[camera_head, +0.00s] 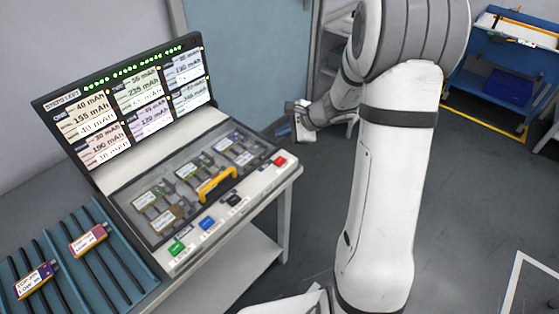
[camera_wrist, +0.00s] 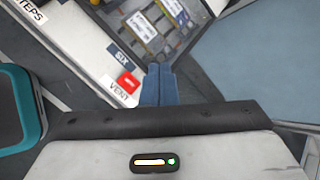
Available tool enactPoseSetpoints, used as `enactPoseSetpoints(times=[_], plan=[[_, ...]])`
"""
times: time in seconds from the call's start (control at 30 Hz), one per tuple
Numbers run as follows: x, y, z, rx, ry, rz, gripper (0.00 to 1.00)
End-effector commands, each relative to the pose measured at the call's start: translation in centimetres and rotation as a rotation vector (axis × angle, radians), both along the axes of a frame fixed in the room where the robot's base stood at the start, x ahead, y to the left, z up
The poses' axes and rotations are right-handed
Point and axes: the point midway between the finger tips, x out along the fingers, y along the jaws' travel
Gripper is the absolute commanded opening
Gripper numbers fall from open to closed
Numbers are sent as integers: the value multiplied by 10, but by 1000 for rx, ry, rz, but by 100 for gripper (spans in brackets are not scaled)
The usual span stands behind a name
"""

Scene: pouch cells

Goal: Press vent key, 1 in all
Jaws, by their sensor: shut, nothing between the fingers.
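The vent key is a red button (camera_head: 281,161) at the right end of the sloped console's front strip. In the wrist view the red key (camera_wrist: 128,83) sits beside a printed VENT label. My gripper (camera_wrist: 159,70) shows there as two blue fingers pressed together, with nothing between them. The fingertips appear just right of the red key, near the console edge; I cannot tell their height above it. In the head view my arm stands to the right of the console, and the fingers are small and hard to make out.
Green (camera_head: 177,248), blue (camera_head: 208,223) and black (camera_head: 234,200) keys share the strip. A clear lid with a yellow handle (camera_head: 217,184) covers several pouch cells. A lit screen (camera_head: 130,100) stands behind. A blue rack (camera_head: 110,270) with two cells is at left. A blue cart (camera_head: 505,85) stands far right.

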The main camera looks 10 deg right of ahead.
Motion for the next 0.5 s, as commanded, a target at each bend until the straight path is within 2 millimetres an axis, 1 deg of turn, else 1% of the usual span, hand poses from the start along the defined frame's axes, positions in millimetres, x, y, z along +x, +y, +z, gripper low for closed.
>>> enactPoseSetpoints(times=[0.17, 0.27, 0.5], plan=[[0, 0, -11, 0, 0, 0, 0], [-1, 0, -22, 0, 1, 0, 0], [-1, 0, -57, -1, 1, -1, 0]])
